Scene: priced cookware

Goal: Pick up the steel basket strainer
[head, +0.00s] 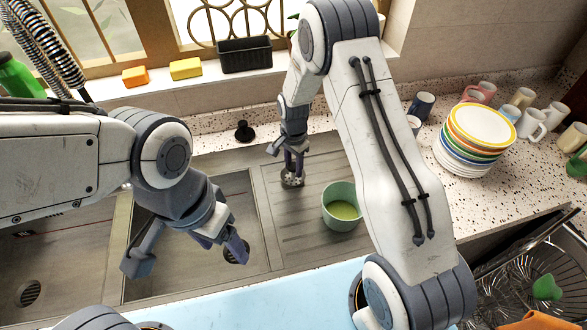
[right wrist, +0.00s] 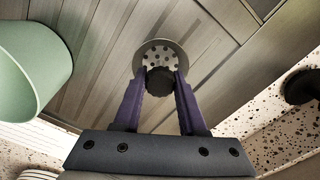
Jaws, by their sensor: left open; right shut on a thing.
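The steel basket strainer (head: 292,180) is a small perforated metal disc with a black knob, over the ribbed drainboard right of the sink basin. It also shows in the right wrist view (right wrist: 153,52). My right gripper (head: 294,160) points down and is shut on the strainer's black knob, with its purple fingers on either side of it (right wrist: 160,84). I cannot tell whether the strainer touches the drainboard. My left gripper (head: 221,243) is open and empty above the sink basin, left of the strainer.
A green pot (head: 341,206) with green contents stands on the drainboard, right of the strainer. A black stopper (head: 243,131) sits on the counter behind. Stacked plates (head: 475,140) and several mugs stand at the right. A dish rack (head: 530,270) is at lower right.

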